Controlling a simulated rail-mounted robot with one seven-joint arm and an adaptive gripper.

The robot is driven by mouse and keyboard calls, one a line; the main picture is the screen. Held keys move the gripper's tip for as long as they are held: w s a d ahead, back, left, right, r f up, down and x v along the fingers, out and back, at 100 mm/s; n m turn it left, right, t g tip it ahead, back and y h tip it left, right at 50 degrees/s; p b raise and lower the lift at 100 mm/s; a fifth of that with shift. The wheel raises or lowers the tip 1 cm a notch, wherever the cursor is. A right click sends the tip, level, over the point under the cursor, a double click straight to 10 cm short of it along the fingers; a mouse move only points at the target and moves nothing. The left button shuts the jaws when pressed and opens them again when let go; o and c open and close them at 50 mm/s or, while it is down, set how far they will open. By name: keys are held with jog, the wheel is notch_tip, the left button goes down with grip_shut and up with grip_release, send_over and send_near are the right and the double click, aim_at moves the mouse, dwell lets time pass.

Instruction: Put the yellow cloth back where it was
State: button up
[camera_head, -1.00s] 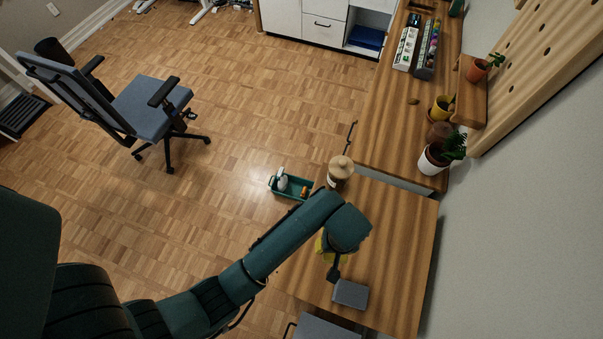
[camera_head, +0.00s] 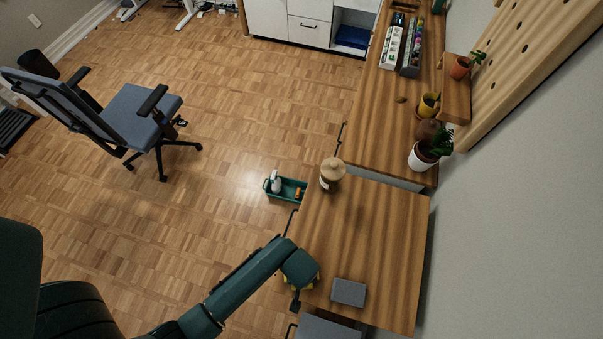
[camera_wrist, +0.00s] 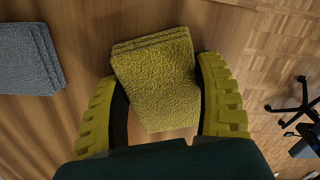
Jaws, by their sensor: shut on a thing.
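The yellow cloth (camera_wrist: 155,80) is a folded, fuzzy stack between the two yellow fingers of my gripper (camera_wrist: 160,95) in the wrist view. My gripper is shut on it. In the head view my gripper (camera_head: 302,283) is at the left edge of the near desk (camera_head: 385,245), left of a grey folded cloth (camera_head: 348,292). My wrist hides most of the yellow cloth there. The grey cloth also shows at the left of the wrist view (camera_wrist: 28,60).
A jar with a wooden lid (camera_head: 331,176) stands at the desk's far left corner. A green caddy (camera_head: 286,188) with bottles sits on the floor beside it. A grey surface (camera_head: 325,328) is below the desk's near edge. The desk's middle is clear.

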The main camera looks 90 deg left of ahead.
jog(key=shift+f, duration=0.1)
jog(key=o, duration=1.1)
jog(key=shift+o, duration=0.2)
notch_tip(320, 180, up, 12)
jog(key=w+a+r+m+t+y, duration=0.3)
jog(key=w+r+m+t, duration=0.2)
jog(key=w+r, duration=0.85)
jog(key=w+d+r+m+t+y, duration=0.1)
jog(key=w+d+r+m+t, duration=0.15)
jog(key=w+r, duration=0.4)
jog(key=w+d+r+m+t, duration=0.25)
jog(key=w+r+t, duration=0.2)
jog(key=r, duration=0.25)
jog(key=d+r+m+t+h, duration=0.1)
jog(key=d+r+m+t, duration=0.2)
jog(key=r, duration=0.7)
jog(key=d+r+m+t+h, duration=0.2)
jog(key=d+r+m+t, duration=0.1)
jog(key=d+r, duration=0.4)
jog(key=s+d+r+m+t+h, duration=0.1)
jog(key=d+r+m+t, duration=0.2)
jog(key=r, duration=1)
jog(key=d+t+p, duration=0.1)
jog(key=d, duration=0.1)
jog(key=shift+d+h, duration=0.4)
